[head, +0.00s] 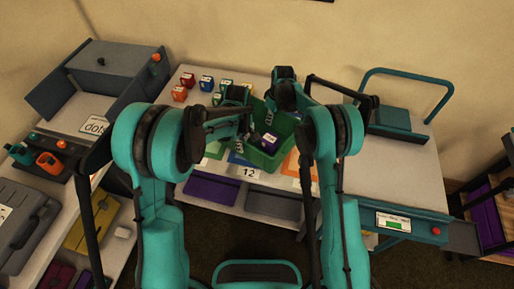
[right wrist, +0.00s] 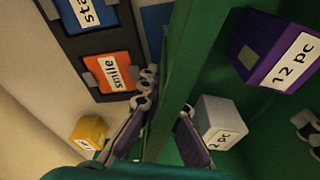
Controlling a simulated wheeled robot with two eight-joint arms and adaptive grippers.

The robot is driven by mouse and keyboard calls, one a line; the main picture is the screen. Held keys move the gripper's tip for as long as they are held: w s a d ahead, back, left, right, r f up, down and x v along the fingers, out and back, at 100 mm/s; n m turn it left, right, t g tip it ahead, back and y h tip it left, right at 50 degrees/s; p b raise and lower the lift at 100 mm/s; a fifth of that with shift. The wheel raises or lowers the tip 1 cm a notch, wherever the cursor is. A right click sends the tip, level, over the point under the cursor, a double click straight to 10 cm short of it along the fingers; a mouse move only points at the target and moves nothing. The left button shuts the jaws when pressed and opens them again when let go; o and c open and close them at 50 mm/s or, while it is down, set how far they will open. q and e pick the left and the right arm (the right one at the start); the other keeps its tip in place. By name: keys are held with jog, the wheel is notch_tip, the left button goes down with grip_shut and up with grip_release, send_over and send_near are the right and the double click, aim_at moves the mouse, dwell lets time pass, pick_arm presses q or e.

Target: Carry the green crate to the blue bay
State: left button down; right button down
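The green crate (head: 272,157) is at the middle table, between my two arms. It holds a purple box (right wrist: 270,55) labelled "12 pc", also visible in the head view (head: 269,140), and a pale grey box (right wrist: 222,122). My right gripper (right wrist: 165,118) has its fingers on both sides of the crate's green wall, which fills the gap between them. My left gripper (head: 243,128) is at the crate's left side; its fingertips are hidden. A blue patch (head: 238,159) shows at the crate's front left, between green and orange patches; the crate covers part of this area.
Small coloured boxes (head: 207,83) stand at the back left of the table. A white label (head: 249,173) reads "12" at the front. A teal-handled cart (head: 400,150) stands right.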

pick_arm(q)
jog(key=shift+f+b, duration=0.5)
jog(key=shift+f, duration=0.2)
pick_arm(e)
jog(key=shift+f, duration=0.7)
pick_arm(q)
jog(key=c, duration=1.7)
grip_release()
pick_arm(e)
jog(key=c, duration=1.7)
grip_release()
pick_arm(q)
jog(key=shift+r, duration=0.1)
pick_arm(e)
jog(key=shift+r, duration=0.1)
pick_arm(q)
notch_tip(320, 180, up, 11)
jog(key=shift+f, duration=0.1)
jog(key=shift+r, duration=0.55)
pick_arm(e)
jog(key=shift+r, duration=0.1)
jog(key=r, duration=0.4)
jog(key=d+r, duration=0.1)
jog(key=r, duration=0.2)
jog(key=s+r, duration=0.1)
jog(key=r, duration=0.3)
jog(key=shift+d+r, duration=0.25)
jog(key=shift+r, duration=0.05)
